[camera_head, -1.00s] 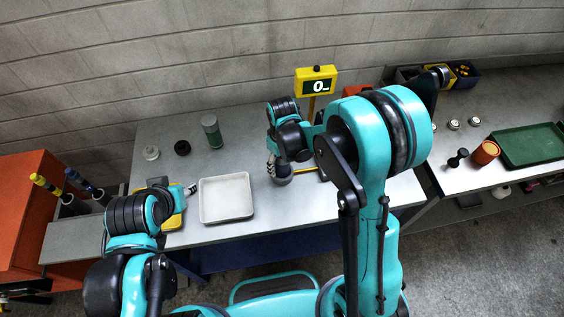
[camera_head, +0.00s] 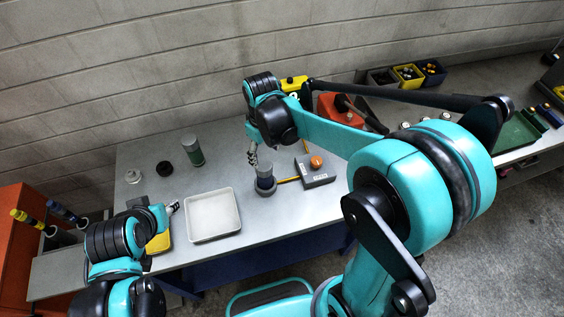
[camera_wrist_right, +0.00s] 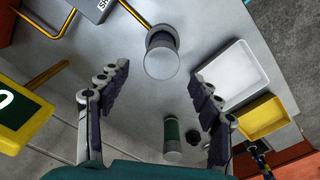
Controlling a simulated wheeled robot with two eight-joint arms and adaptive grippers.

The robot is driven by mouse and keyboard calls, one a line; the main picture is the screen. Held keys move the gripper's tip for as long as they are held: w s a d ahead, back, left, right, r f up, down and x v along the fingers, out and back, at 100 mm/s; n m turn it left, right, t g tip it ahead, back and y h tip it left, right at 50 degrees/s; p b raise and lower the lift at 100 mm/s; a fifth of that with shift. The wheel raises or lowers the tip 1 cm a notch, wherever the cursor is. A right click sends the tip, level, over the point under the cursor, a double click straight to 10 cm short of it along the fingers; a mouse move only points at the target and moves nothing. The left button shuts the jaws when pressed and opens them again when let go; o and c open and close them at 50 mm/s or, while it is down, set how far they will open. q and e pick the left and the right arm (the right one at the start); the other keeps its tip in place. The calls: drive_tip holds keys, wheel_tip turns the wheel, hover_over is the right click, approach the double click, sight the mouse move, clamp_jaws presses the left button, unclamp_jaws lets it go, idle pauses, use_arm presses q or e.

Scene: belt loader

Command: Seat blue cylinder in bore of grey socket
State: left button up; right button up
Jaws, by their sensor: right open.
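The blue cylinder (camera_head: 265,176), with a pale grey top, stands upright in the round grey socket (camera_head: 267,192) on the bench. The socket's rim shows around its lower part; the depth inside the bore is hidden. In the right wrist view, the cylinder's grey top (camera_wrist_right: 161,63) faces me, with the socket (camera_wrist_right: 160,33) partly behind it. My right gripper (camera_head: 252,154) is open and empty, above and just left of the cylinder in the head view. In the wrist view its fingers stand wide apart, clear of the cylinder. My left gripper (camera_head: 174,208) is small beside the white tray; its jaws are unclear.
A white tray (camera_head: 213,236) lies left of the socket. A green-banded cylinder (camera_head: 193,151), a black ring (camera_head: 164,168) and a white ring (camera_head: 134,176) stand behind it. A grey box with an orange knob (camera_head: 315,172) is close on the socket's right. A yellow display (camera_wrist_right: 22,115) stands near the right gripper.

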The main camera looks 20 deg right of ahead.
drive_tip(key=s+d+r+m+t, duration=0.3)
drive_tip(key=s, duration=0.3)
drive_tip(key=s+d+r+m+t, duration=0.3)
drive_tip(key=s+d, duration=0.1)
drive_tip(key=s, duration=0.3)
drive_tip(key=shift+r+t, duration=0.15)
drive_tip(key=shift+t, duration=0.15)
drive_tip(key=shift+d, duration=0.1)
wheel_tip(320, 180, down, 14)
drive_tip(key=b, duration=1.4)
